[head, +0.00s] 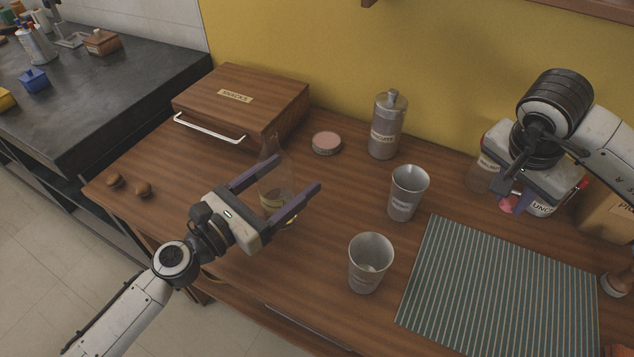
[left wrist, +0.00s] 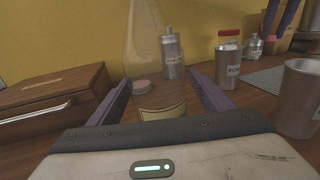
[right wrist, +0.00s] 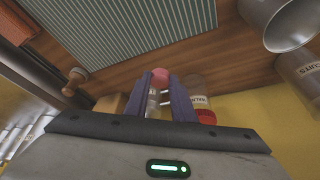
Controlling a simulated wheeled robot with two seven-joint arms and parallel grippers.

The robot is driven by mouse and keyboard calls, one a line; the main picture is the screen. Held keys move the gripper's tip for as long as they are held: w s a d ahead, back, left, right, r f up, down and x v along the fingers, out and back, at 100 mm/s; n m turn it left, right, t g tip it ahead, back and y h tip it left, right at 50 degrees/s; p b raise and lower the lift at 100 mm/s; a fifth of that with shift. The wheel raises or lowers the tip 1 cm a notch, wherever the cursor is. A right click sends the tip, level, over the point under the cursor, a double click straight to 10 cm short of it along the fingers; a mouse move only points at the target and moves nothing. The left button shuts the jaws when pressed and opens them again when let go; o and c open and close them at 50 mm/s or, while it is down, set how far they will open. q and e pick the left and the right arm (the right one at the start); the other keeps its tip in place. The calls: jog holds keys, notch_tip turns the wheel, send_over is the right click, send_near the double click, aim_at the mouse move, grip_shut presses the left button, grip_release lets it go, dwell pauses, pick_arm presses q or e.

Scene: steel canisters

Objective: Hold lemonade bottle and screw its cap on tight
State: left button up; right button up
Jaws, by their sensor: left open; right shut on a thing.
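The clear glass lemonade bottle (head: 275,182) stands upright on the wooden table, with a yellowish label low on its side. My left gripper (head: 299,176) is open, its fingers on either side of the bottle's body. In the left wrist view the bottle (left wrist: 148,60) rises between the two fingers, and its neck runs out of the top. My right gripper (head: 503,196) is over the right of the table, well away from the bottle. It is shut on a small pink cap (head: 507,206), which also shows at the fingertips in the right wrist view (right wrist: 161,73).
A wooden snacks box (head: 240,100) stands behind the bottle, with a low pink-topped tin (head: 326,143) and steel canister (head: 386,128) nearby. Two steel cups (head: 407,192) (head: 368,264) stand right of the bottle. A striped mat (head: 500,295) lies front right. Jars stand behind my right gripper.

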pick_arm(q)
jog(key=shift+x, duration=0.85)
pick_arm(e)
jog(key=shift+r, duration=0.1)
pick_arm(q)
jog(key=c, duration=1.4)
jog(key=shift+r, duration=0.2)
pick_arm(e)
jog(key=shift+r, duration=0.15)
